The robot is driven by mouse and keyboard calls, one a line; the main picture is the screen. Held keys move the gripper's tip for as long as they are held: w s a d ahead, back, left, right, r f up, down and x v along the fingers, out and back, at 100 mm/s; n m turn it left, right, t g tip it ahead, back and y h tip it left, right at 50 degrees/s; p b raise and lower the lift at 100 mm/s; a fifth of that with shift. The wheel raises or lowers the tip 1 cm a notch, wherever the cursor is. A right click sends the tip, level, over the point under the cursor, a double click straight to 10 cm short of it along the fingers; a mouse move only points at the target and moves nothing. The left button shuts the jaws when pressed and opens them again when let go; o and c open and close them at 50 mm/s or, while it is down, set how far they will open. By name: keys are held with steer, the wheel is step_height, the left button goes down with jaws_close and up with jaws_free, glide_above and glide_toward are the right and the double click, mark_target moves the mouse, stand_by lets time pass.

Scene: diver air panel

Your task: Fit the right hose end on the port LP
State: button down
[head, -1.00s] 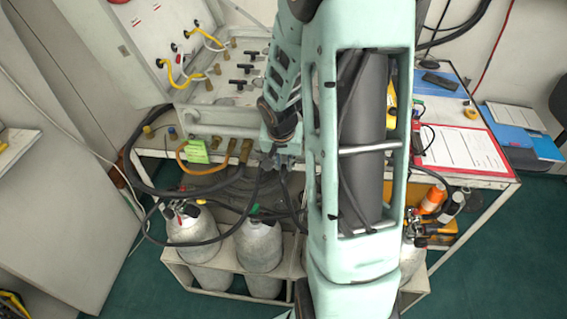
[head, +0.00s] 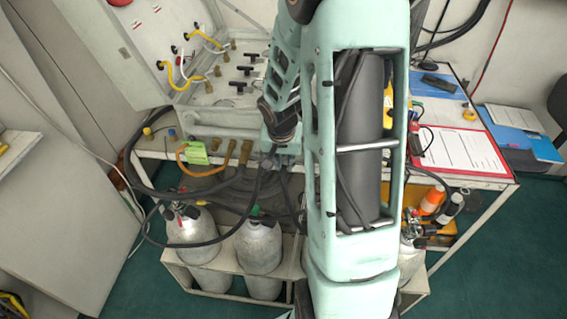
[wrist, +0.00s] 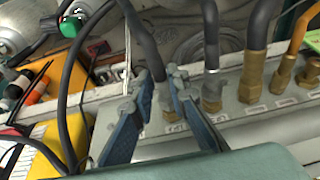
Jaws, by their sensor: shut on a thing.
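My gripper (wrist: 163,82) has its blue fingers closed around the lower end of a dark hose (wrist: 142,38) in the wrist view. This hose end points down at a small brass fitting (wrist: 168,104) on the grey panel edge (wrist: 240,125). They look in line, but I cannot tell whether the end is seated, as the fingertips cover the joint. A label lies just below the fitting; I cannot read it surely as LP. In the head view my gripper (head: 281,161) is low at the panel's front edge, partly hidden by my arm.
Beside the gripper, another dark hose (wrist: 211,40) stands on its fitting, then a thick hose on a brass fitting (wrist: 252,78) and an orange hose (wrist: 296,35). Grey cylinders (head: 258,246) stand below. A clipboard (head: 462,152) lies right. A loose dark cable crosses left of the fingers.

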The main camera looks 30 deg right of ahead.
steer(key=c, duration=1.8)
jaws_free()
steer(key=shift+w+d, duration=0.25)
steer(key=shift+w, duration=0.15)
steer(key=shift+s+a, duration=0.1)
steer(key=shift+s, duration=0.05)
steer(key=shift+r, duration=0.1)
